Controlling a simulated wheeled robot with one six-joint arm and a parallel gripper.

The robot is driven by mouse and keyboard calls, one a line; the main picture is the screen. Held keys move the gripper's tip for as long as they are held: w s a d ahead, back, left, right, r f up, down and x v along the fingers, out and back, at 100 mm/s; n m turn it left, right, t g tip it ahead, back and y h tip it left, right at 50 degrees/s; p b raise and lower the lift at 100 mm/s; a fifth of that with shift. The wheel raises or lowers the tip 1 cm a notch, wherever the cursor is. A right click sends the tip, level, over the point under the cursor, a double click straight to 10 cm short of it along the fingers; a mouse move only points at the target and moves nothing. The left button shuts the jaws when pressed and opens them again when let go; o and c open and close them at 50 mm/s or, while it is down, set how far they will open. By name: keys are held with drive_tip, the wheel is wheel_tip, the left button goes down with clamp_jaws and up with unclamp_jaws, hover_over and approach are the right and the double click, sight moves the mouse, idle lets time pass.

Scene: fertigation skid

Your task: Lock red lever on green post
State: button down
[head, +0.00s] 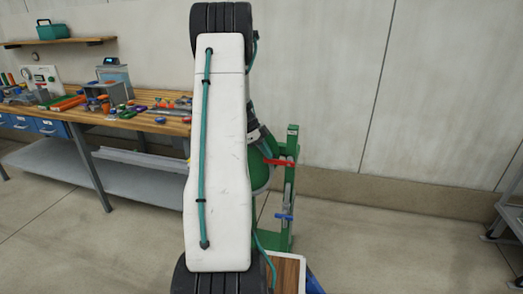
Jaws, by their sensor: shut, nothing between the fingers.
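The green post (292,178) stands on the floor right of my arm, in the middle of the head view. The red lever (283,162) sits across its upper part, roughly level, its left end close to my gripper. My gripper (271,155) shows only in part from behind my arm, tilted down to the right. It is shut and holds nothing. Its tips are at or very near the lever's left part; I cannot tell whether they touch. My large white arm link hides the rest of the wrist and what lies left of the post.
A blue handle (285,216) sits lower on the post. A rounded green body (260,178) is partly hidden behind my arm. A wooden workbench (150,124) with tools stands at the left. Floor is open to the right, up to a metal frame (510,215).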

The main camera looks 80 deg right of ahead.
drive_tip(key=shift+w+f, duration=0.15)
drive_tip(key=shift+f, duration=0.2)
drive_tip(key=shift+w+a+f, duration=0.1)
drive_tip(key=shift+f, duration=0.05)
idle(0.3)
drive_tip(key=r, duration=0.5)
drive_tip(key=shift+w+r, duration=0.2)
drive_tip(key=shift+w, duration=0.15)
drive_tip(key=w+f+v, duration=0.1)
drive_tip(key=v, duration=0.7)
drive_tip(key=shift+w+d+r, duration=0.15)
drive_tip(key=shift+w+d, duration=0.1)
drive_tip(key=shift+w, duration=0.2)
